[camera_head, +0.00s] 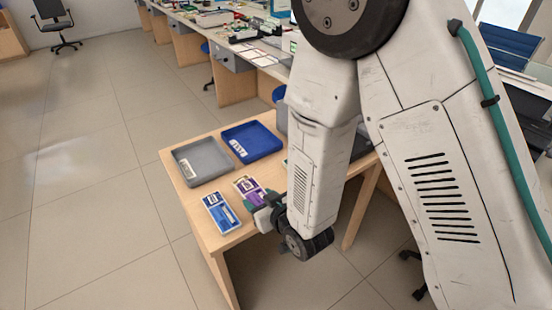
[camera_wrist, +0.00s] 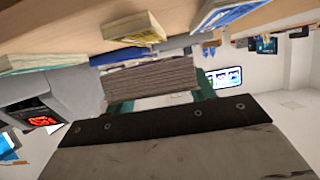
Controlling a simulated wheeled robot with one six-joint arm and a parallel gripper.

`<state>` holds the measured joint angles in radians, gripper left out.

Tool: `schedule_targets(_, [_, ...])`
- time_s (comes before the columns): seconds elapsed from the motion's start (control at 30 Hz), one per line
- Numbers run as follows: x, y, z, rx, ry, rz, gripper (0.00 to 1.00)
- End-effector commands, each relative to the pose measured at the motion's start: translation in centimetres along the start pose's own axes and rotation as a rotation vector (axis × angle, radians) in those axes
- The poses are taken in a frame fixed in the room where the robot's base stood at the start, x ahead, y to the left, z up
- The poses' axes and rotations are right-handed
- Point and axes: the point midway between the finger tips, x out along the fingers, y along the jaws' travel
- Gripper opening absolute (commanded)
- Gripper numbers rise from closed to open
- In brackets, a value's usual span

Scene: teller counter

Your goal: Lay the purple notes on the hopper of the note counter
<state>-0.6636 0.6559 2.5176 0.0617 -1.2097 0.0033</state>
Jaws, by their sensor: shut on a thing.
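In the wrist view the gripper (camera_wrist: 155,92) is shut on a thick bundle seen edge-on, the purple notes (camera_wrist: 150,77). I cannot tell whether they are clear of the tabletop. A grey machine with a red lit display, apparently the note counter (camera_wrist: 70,92), is at the left of the wrist view. My arm hides that side of the table in the head view.
A blue bundle (camera_head: 221,213) lies left of the purple notes. A grey tray (camera_head: 201,178) and a blue tray (camera_head: 252,156) stand farther back on the table (camera_head: 190,203). Other bundles (camera_wrist: 130,28) show along the tabletop in the wrist view. Open floor lies to the left.

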Motion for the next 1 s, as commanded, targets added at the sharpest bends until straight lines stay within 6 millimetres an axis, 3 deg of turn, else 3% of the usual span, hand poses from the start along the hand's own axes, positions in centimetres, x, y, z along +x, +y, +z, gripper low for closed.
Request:
schedule_targets(0.3, [5.3, 7.0, -1.4, 0.003, 0.003, 0.009, 0.26])
schedule_targets(0.43, [7.0, 9.1, -1.8, 0.002, 0.003, 0.009, 0.26])
schedule_targets(0.8, [9.1, 11.8, -2.3, 0.003, 0.003, 0.009, 0.26])
schedule_targets(1.0, [10.2, 11.5, 0.8, 0.002, -0.002, 0.006, 0.26])
